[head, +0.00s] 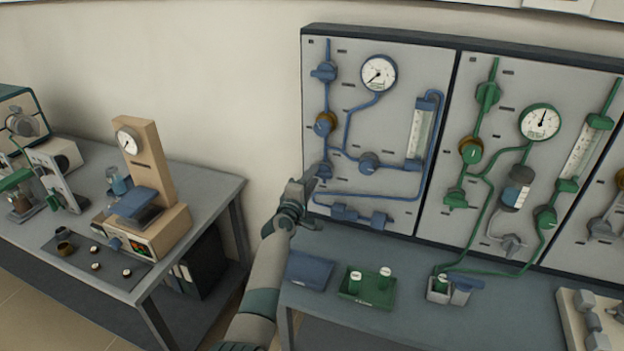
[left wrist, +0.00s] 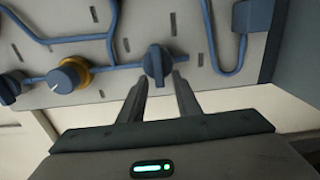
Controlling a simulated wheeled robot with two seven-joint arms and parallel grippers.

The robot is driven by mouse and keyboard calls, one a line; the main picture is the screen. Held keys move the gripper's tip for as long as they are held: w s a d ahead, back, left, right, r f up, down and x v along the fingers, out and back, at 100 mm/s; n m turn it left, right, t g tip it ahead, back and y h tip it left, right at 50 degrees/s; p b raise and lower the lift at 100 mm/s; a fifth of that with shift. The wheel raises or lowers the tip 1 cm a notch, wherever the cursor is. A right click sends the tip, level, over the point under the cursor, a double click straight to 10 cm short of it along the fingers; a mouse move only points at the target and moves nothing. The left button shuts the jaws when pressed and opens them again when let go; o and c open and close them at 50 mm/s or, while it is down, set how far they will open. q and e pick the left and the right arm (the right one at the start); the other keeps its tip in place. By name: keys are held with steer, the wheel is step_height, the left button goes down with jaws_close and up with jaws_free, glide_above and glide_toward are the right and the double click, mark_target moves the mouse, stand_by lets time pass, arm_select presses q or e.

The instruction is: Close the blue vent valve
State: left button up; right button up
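The blue panel has several blue valves; I see no readable label naming the vent valve. The lower-left blue valve (head: 323,170) sits on the vertical pipe below a brass-collared knob (head: 325,123). My left gripper (head: 308,184) is right at this valve and partly covers it. In the left wrist view, the blue valve handle (left wrist: 157,62) lies between and just beyond the tips of my open left gripper (left wrist: 160,82). The handle appears to stand across its pipe. Contact with the fingers cannot be told. My right gripper is not in view.
A green panel (head: 483,140) stands to the right. Below are a blue tray (head: 310,271) and a green tray (head: 372,298). A side table (head: 215,185) stands left.

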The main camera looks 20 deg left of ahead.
arm_select(q)
steer(key=shift+s, duration=0.1)
steer(key=s+b, duration=0.1)
steer(key=s, duration=1.6)
steer(key=shift+a, duration=0.3)
steer(key=shift+s, duration=0.1)
